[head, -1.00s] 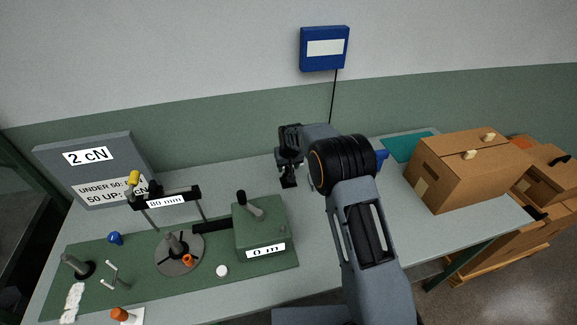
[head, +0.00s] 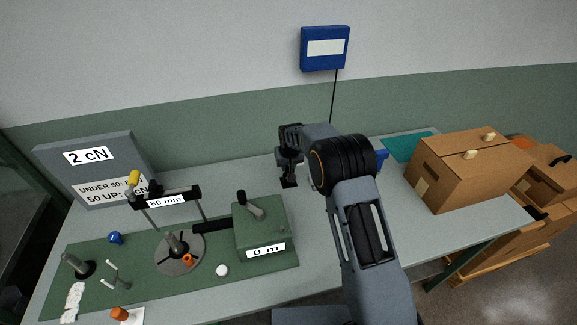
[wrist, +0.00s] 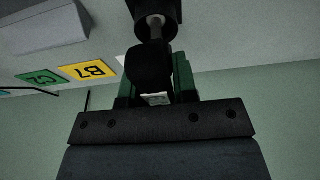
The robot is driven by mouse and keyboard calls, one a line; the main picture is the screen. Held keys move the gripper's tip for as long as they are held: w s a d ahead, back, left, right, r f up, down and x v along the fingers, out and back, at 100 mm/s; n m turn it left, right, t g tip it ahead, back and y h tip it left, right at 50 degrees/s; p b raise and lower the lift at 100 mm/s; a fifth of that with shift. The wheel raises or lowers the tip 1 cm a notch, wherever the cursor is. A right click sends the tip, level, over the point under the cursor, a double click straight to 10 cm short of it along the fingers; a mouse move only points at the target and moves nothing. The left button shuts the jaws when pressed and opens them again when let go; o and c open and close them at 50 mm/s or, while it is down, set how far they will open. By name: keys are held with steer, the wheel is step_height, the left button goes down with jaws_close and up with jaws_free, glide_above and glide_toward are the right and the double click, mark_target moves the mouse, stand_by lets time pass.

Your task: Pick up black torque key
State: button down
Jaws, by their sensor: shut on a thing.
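My gripper (head: 287,163) hangs above the back middle of the grey table and is shut on the black torque key. In the wrist view the black torque key (wrist: 150,66) sits between the dark green fingers (wrist: 152,88). A short metal shaft joins its rounded black part to a black block at the top of the picture. In the head view, a small black end of the key (head: 289,182) shows below my gripper. Whether it touches the table is hard to tell there. My fingers hide part of the key.
A green machine block (head: 264,228) with a lever and a round plate (head: 180,254) stand on the green mat (head: 75,253) at left. Cardboard boxes (head: 465,170) stand at right. A blue thing (head: 382,159) is partly behind my arm. Yellow (wrist: 87,71) and green (wrist: 38,77) labels show.

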steer(key=shift+r, duration=0.5)
step_height(320, 180, up, 2)
steer(key=shift+r+b, duration=0.15)
steer(key=shift+b, duration=0.25)
steer(key=s+a+r+b, duration=0.4)
steer(key=s+r, duration=0.5)
steer(key=s, duration=0.4)
steer(key=shift+s+a+r, duration=0.15)
steer(key=shift+s+r, duration=0.05)
steer(key=shift+r, duration=0.15)
